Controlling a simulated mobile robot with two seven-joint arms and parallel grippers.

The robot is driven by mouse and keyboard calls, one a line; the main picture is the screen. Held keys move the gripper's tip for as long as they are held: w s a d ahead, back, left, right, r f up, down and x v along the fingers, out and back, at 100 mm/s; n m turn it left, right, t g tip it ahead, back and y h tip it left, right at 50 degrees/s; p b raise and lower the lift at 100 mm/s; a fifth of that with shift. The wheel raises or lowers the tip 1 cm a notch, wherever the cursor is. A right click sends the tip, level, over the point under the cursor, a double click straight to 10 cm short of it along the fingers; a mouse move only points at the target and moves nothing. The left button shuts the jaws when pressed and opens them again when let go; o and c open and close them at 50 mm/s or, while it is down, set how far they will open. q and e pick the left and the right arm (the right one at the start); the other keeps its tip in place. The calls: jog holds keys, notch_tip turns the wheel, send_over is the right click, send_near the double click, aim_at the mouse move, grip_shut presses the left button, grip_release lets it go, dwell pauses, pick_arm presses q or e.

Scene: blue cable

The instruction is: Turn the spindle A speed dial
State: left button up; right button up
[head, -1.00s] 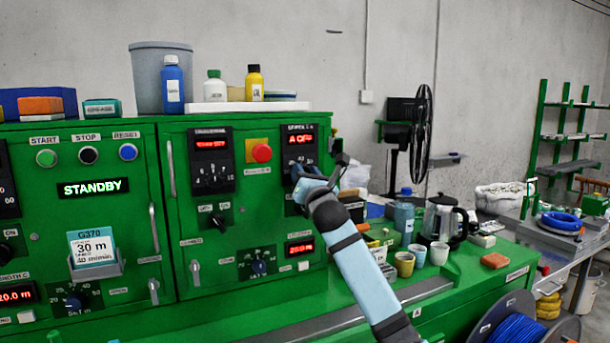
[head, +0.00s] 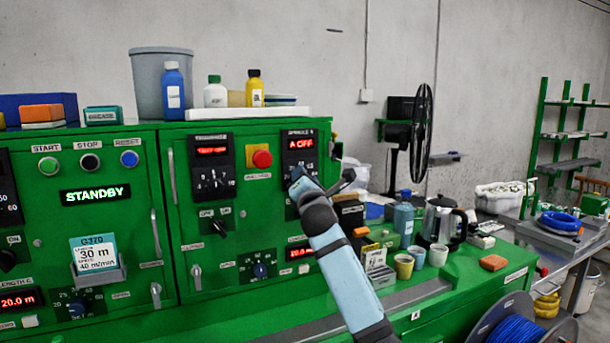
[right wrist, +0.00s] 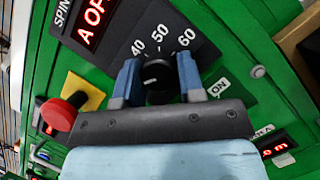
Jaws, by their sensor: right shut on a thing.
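The spindle A speed dial (right wrist: 157,84) is a black knob with a pale pointer mark, below the scale numbers 40, 50 and 60 in the right wrist view. The red display (head: 301,144) above it reads A OFF. My right gripper (right wrist: 158,76) is shut on the knob, with one blue-grey finger on each side. In the head view, my right wrist hides the knob and the fingertips. My left gripper is in neither view.
A red stop button (head: 261,158) on a yellow plate sits left of the spindle A panel. A card (head: 95,255) reads G370, 30 m, 40 m/min. Cups (head: 404,266) and a coffee pot (head: 443,220) stand on the green bench to the right.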

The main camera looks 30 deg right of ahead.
jog(key=m+p, duration=0.1)
jog(key=m+g+h, duration=0.1)
jog(key=m, duration=0.1)
jog(key=shift+a+r+m+p, duration=0.1)
jog(key=shift+r+m+p, duration=0.1)
jog(key=shift+m+p, duration=0.15)
jog(key=shift+m+g+p, duration=0.4)
jog(key=shift+m+p, duration=0.35)
jog(key=shift+m, duration=0.3)
jog(key=m+g+p, duration=0.2)
jog(key=m+p, duration=0.3)
jog(key=m, duration=0.1)
jog(key=shift+r, duration=0.1)
jog(key=shift+m+g+p, duration=0.3)
jog(key=shift+m+p, duration=0.2)
jog(key=shift+p, duration=0.05)
jog(key=shift+m+p, duration=0.3)
jog(key=shift+m, duration=0.1)
jog(key=o, duration=0.9)
